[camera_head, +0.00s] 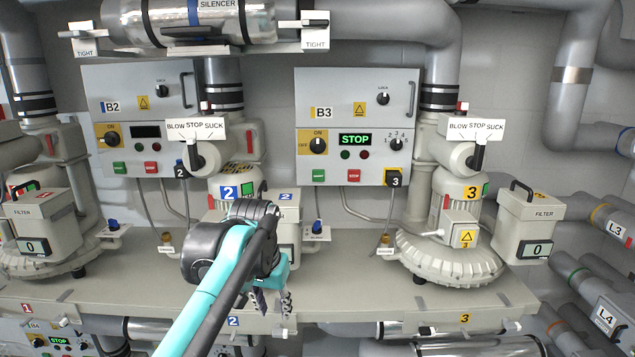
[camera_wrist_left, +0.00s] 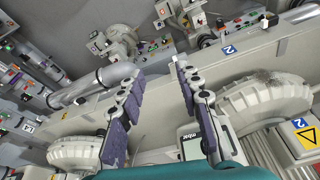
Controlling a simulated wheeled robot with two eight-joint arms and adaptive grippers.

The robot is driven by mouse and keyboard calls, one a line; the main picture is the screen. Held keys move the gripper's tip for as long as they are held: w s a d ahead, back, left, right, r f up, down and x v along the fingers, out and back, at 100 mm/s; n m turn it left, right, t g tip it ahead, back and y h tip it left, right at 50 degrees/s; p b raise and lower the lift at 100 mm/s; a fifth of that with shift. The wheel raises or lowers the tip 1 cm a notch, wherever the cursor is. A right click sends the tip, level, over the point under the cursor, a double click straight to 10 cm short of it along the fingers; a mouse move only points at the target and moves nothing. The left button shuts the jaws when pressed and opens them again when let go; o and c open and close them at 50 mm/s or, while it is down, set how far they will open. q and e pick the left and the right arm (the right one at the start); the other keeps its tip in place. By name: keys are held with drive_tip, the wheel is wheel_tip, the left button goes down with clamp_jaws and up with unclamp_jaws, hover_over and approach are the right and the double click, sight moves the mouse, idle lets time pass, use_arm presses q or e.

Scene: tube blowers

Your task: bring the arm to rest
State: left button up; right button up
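My left arm (camera_head: 225,285), teal and black, reaches in from the bottom of the head view toward the bench. Its gripper (camera_head: 272,302) hangs in front of the bench edge below blower 2. In the left wrist view the gripper (camera_wrist_left: 159,72) has its two purple-padded fingers spread apart with nothing between them. The bench surface shows behind the gap. My right gripper is in neither view.
Panels B2 (camera_head: 118,82) and B3 (camera_head: 330,88) are on the wall; B3 reads STOP. Blower 3 (camera_head: 445,262) and a filter box (camera_head: 530,228) stand on the bench (camera_head: 350,265). Pipes run along the right. My arm partly hides blower 2 (camera_head: 230,182).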

use_arm(q)
drive_tip(key=s+a+f+n+t+b, duration=0.1)
drive_tip(key=s+a+f+b, duration=0.2)
drive_tip(key=f, duration=0.8)
drive_tip(key=s+a+f+t+b, duration=0.1)
drive_tip(key=s+a+f+b, duration=0.1)
drive_tip(key=s+f+b, duration=0.5)
drive_tip(key=s+a+f+n+t+b, duration=0.1)
drive_tip(key=s+a+f+t+b, duration=0.1)
drive_tip(key=s+f+b, duration=0.4)
drive_tip(key=s+a+f, duration=0.1)
drive_tip(key=s+f, duration=0.3)
drive_tip(key=f, duration=0.6)
drive_tip(key=shift+a+f+n, duration=0.3)
drive_tip(key=shift+f, duration=0.05)
